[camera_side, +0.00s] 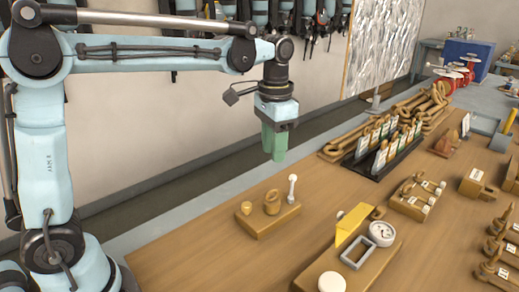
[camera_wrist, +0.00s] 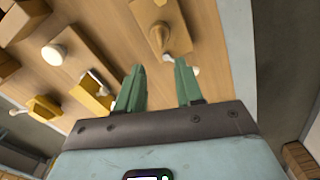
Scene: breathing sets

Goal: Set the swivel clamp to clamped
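My gripper (camera_side: 274,157) hangs above the table, pointing down, behind and above a wooden block (camera_side: 268,219). The block carries a short peg (camera_side: 246,207), an upright ring-like part (camera_side: 272,202) and a white-headed pin (camera_side: 292,188). In the wrist view my green fingers (camera_wrist: 158,68) are apart with nothing between them. The same block (camera_wrist: 182,35) shows beyond the fingertips, not touched. I cannot tell for sure which fixture is the swivel clamp.
A dark rack (camera_side: 384,158) of upright cards stands behind on the table. Several wooden fixtures (camera_side: 416,200) crowd the right side. Large wooden wrenches (camera_side: 420,108) lie at the back. Bare tabletop (camera_side: 205,262) is free at front left.

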